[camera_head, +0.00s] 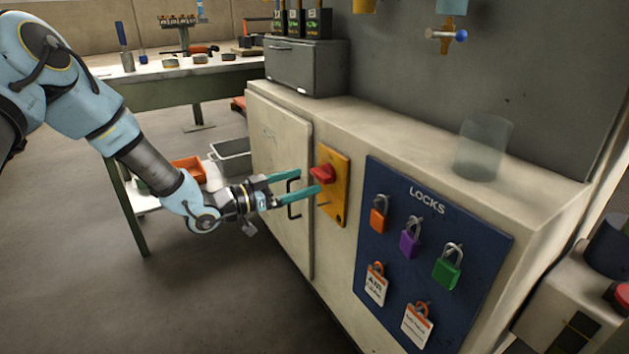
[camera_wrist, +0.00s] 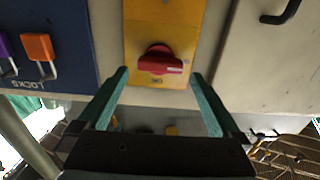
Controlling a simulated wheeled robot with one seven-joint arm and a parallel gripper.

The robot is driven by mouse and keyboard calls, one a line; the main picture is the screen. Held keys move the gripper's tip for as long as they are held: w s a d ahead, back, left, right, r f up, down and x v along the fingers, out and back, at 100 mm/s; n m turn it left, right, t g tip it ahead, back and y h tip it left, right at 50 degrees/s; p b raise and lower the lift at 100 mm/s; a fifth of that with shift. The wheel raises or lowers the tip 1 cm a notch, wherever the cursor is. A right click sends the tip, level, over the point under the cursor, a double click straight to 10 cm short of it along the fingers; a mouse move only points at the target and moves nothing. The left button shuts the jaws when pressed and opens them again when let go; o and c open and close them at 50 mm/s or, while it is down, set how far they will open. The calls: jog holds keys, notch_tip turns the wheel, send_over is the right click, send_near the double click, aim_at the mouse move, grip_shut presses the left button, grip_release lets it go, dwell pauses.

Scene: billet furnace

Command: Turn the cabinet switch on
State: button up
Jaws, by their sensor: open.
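The cabinet switch is a red rotary knob (camera_head: 323,174) on a yellow plate (camera_head: 336,196) on the front of the beige cabinet (camera_head: 335,112). In the wrist view the red knob (camera_wrist: 160,61) lies crosswise on the yellow plate (camera_wrist: 158,15), with a pale mark near its right end. My gripper (camera_head: 311,182) has its two teal fingers apart and empty, pointing at the plate. In the wrist view the fingers (camera_wrist: 162,78) stand left and right of the knob. I cannot tell whether the fingertips touch the plate.
A cabinet door with a black handle (camera_head: 293,198) is left of the plate, close to my fingers. A blue LOCKS board (camera_head: 390,278) with several padlocks and tags hangs to its right. A clear cylinder (camera_head: 483,148) stands on the cabinet top. Open floor lies left.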

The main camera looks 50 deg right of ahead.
aim_at(317, 177)
jog(key=shift+x, duration=2.1)
jog(key=c, duration=1.1)
jog(key=shift+c, duration=0.2)
